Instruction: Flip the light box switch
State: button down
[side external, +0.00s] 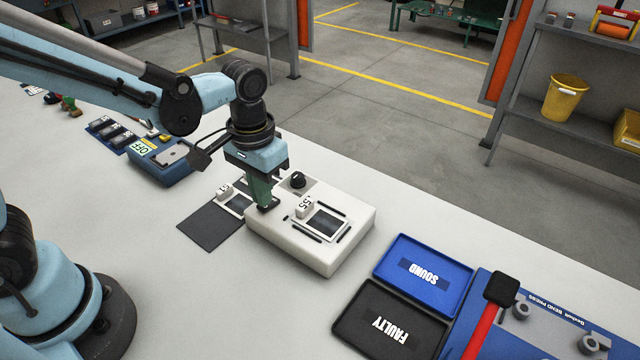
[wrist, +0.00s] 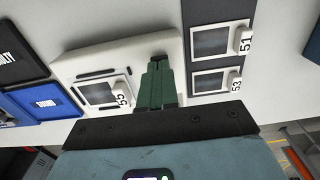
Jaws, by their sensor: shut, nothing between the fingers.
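The light box (side external: 345,250) is a low white box on the table, with a film marked 55 (side external: 325,223) on its top. It also shows in the wrist view (wrist: 85,62). A round black knob (side external: 297,180) stands on a grey patch at its far edge. My gripper (side external: 267,203) is shut and empty, pointing down over the box's left part, with its green fingers at or just above the top.
Left of the box is a dark mat (side external: 208,228) with films marked 51 (wrist: 222,40) and 53 (wrist: 218,80). A blue device with an OFF label (side external: 147,146) stands farther left. Blue SOUND (side external: 423,268) and black FAULTY (side external: 390,318) trays lie to the right, beside a bend press (side external: 560,325).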

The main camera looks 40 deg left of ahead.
jog(key=shift+f, duration=0.5)
dwell(0.3)
jog(key=shift+r, duration=3.5)
jog(key=shift+a, duration=0.1)
jog(key=s+a+r+t, duration=0.1)
jog(key=s+a+t, duration=0.2)
jog(key=a+t, duration=0.4)
jog(key=shift+s+a+r, duration=0.2)
jog(key=shift+s+r, duration=0.1)
jog(key=shift+s, duration=0.05)
jog(key=shift+w, duration=0.1)
